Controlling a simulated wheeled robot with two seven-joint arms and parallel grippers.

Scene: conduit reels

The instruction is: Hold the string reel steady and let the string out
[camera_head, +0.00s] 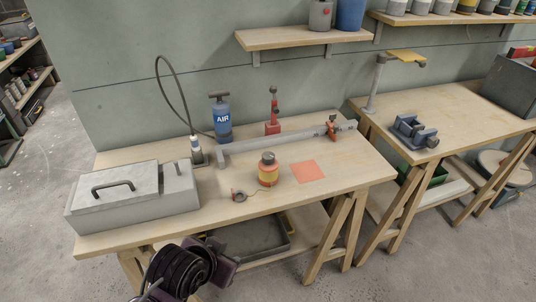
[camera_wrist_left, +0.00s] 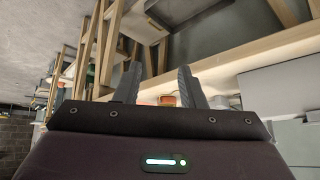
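A flat orange square (camera_head: 308,171) lies just right of the reel. My left gripper (camera_wrist_left: 158,84) is open, with nothing between its fingers. In the head view it is low at the bottom, off the bench's front edge and well short of the reel. An orange patch (camera_wrist_left: 167,100) shows beyond the fingers. My right gripper is not in view.
A grey lidded box (camera_head: 135,196) fills the bench's left end. A long grey clamp bar (camera_head: 285,140), a blue AIR pump (camera_head: 221,118) and a red tool (camera_head: 272,115) stand behind the reel. The bench front before the reel is mostly clear. A tray (camera_head: 250,238) sits underneath.

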